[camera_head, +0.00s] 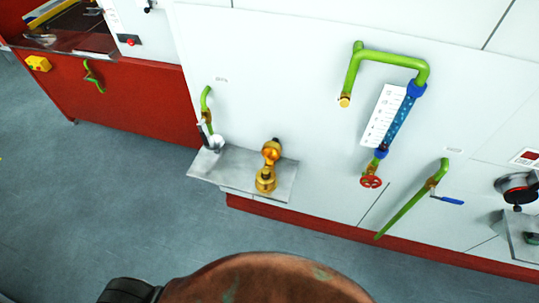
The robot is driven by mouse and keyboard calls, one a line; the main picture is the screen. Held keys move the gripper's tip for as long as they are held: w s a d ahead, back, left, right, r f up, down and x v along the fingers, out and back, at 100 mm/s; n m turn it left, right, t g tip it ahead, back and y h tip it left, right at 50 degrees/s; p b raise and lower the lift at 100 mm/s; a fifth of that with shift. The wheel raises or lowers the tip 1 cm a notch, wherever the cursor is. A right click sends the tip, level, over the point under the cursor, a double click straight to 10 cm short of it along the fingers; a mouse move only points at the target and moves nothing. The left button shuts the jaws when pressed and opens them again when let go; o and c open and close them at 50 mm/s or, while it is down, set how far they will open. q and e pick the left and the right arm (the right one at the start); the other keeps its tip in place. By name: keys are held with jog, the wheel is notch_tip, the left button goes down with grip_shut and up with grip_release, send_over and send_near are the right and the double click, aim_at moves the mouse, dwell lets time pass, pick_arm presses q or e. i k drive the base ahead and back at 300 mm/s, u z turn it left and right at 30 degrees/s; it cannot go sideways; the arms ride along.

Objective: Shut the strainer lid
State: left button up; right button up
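I cannot tell for certain which thing is the strainer or how its lid stands. A brass fitting (267,168) stands on a small metal shelf (231,172) on the white wall, with a round cap-like part at its lower end. Left of it, a small silver and white part (213,141) sits at the end of a green pipe (206,103). At the right edge, a dark round part (517,187) with red on it sits above a metal bracket (522,236), partly cut off. Neither of my grippers shows.
Green pipework with a blue flow gauge (398,124) and a red handwheel (371,182) stands out from the wall. A green pipe with a blue lever (449,201) is further right. A red cabinet (125,105) stands at left. The grey floor (70,200) is clear.

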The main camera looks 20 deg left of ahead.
aim_at(271, 150)
jog(key=u, duration=1.25)
jog(key=k, duration=0.55)
jog(key=u, duration=0.35)
